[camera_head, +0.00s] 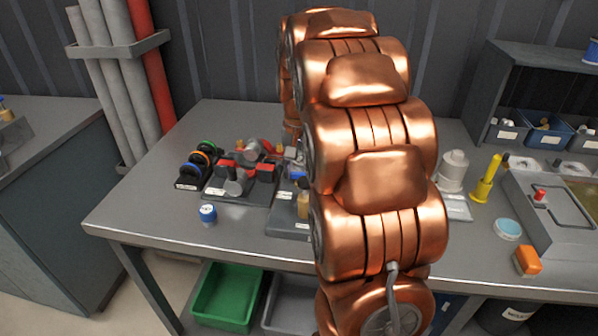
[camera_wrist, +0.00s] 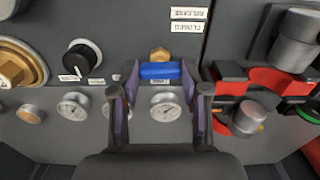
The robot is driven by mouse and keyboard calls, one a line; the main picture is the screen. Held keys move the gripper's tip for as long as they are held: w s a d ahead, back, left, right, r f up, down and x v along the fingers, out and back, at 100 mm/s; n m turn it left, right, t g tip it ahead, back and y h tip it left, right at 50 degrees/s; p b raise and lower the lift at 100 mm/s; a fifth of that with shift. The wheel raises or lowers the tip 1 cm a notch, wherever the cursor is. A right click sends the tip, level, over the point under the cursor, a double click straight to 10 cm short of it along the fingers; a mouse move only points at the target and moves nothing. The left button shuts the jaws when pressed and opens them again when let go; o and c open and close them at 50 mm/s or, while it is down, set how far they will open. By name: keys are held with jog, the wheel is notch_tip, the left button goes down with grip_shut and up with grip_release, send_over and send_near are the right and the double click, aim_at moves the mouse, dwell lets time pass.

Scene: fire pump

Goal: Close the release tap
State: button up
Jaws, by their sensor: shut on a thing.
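The release tap has a blue handle (camera_wrist: 160,71) on a brass stem (camera_wrist: 160,54), in the upper middle of the wrist view. The handle lies crosswise in the picture. Labels reading RELEASE (camera_wrist: 189,13) and CLOSED (camera_wrist: 187,28) are above and to the right of it. My gripper (camera_wrist: 160,76) is shut on the blue handle, with a dark finger at each of its ends. In the head view my copper arm covers the gripper and much of the pump unit (camera_head: 287,218).
Round gauges (camera_wrist: 164,107) and a black knob (camera_wrist: 79,59) are near the tap. A red clamp part with a grey cylinder (camera_wrist: 247,117) is close on the right. On the workbench (camera_head: 150,205) are a blue-white can (camera_head: 208,214) and a yellow tool (camera_head: 486,180).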

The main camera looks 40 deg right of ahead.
aim_at(299, 173)
jog(key=shift+m, duration=0.3)
dwell(0.4)
jog(key=o, duration=1.1)
jog(key=shift+o, duration=0.2)
jog(key=shift+r, duration=0.1)
notch_tip(299, 173, up, 12)
